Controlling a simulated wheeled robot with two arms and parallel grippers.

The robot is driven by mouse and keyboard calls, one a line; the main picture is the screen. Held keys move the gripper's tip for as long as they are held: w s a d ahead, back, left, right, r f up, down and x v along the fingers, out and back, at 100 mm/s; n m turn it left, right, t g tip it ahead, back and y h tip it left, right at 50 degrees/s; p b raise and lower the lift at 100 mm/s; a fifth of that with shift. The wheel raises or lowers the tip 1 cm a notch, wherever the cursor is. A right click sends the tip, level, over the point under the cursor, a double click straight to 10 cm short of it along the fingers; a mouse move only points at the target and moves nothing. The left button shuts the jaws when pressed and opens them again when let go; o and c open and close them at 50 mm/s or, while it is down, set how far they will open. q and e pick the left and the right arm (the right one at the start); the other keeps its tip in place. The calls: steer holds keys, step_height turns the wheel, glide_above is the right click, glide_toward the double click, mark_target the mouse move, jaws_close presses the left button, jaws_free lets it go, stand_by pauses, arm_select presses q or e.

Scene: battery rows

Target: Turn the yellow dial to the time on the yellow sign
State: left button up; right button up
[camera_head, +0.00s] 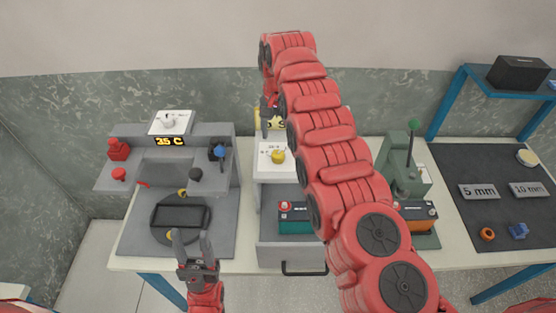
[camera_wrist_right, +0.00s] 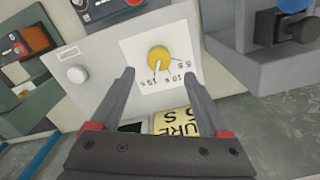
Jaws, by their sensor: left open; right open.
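The yellow dial (camera_head: 278,156) sits on a white panel on top of the middle drawer unit. In the right wrist view the dial (camera_wrist_right: 159,57) shows a pale pointer toward the lower left, and small time marks lie along its lower side. My right gripper (camera_wrist_right: 158,78) is open, its fingertips on either side of the dial's near edge, apparently not touching it. The yellow sign (camera_wrist_right: 172,123) is partly hidden by the gripper; "URE" and a lower "S" show, but its full time is not readable. My left gripper (camera_head: 191,240) is open and empty at the front edge.
A grey station (camera_head: 214,132) with a "35 C" display and small knobs stands at the left. An open drawer (camera_head: 285,253) holds a teal box (camera_head: 294,222). A green press (camera_head: 396,170) stands right, beside a dark mat (camera_head: 470,220) with size plates.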

mark_target(278, 153)
step_height(278, 153, down, 6)
steer(key=shift+d+r+p, duration=0.1)
steer(key=shift+d+p, duration=0.05)
steer(key=shift+p, duration=0.85)
steer(key=shift+f, duration=0.55)
steer(key=shift+c, duration=0.3)
jaws_close()
